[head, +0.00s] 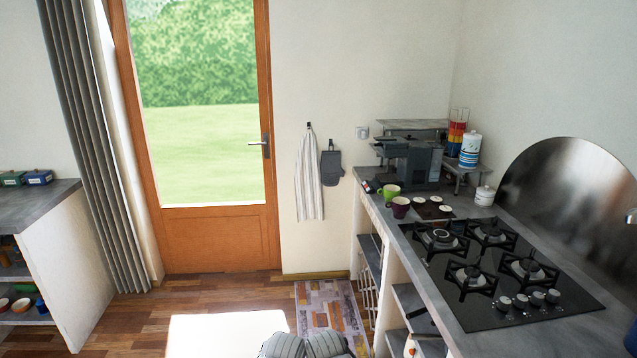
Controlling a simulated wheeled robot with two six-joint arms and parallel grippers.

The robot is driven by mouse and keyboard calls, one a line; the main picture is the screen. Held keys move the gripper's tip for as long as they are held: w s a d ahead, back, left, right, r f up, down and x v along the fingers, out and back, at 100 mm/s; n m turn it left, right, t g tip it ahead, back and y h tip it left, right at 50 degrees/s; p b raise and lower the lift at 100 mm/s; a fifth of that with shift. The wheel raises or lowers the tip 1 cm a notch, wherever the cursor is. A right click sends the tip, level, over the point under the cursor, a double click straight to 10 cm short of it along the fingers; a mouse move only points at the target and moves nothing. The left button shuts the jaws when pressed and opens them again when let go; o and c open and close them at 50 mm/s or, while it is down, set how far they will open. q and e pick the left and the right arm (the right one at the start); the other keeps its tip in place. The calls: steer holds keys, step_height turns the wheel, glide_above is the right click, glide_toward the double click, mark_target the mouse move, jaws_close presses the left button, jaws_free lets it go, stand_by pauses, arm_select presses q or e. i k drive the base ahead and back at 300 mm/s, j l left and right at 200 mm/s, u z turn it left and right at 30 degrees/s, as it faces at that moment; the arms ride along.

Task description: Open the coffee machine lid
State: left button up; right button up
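The coffee machine (407,163) is a dark grey, boxy appliance at the far end of the masonry counter on the right. A flat dark panel shows at its top; I cannot tell at this size whether the lid is open or shut. A grey ribbed part (305,345) shows at the bottom edge of the picture, and I cannot tell whether it belongs to me. Neither of my grippers can be made out in the head view, and the machine stands well away from me.
A green cup (389,192) and a purple cup (399,208) stand in front of the machine. A black gas hob (500,270) fills the nearer counter. A white and blue jar (470,150) stands right of the machine.

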mark_target(389, 142)
steer(key=i, duration=1.8)
steer(key=i+j+z, duration=0.1)
steer(key=i+z, duration=0.25)
steer(key=i, duration=0.15)
steer(key=i+j+z, duration=0.25)
steer(key=i+z, duration=0.15)
steer(key=i+j+z, duration=0.35)
steer(key=i, duration=0.2)
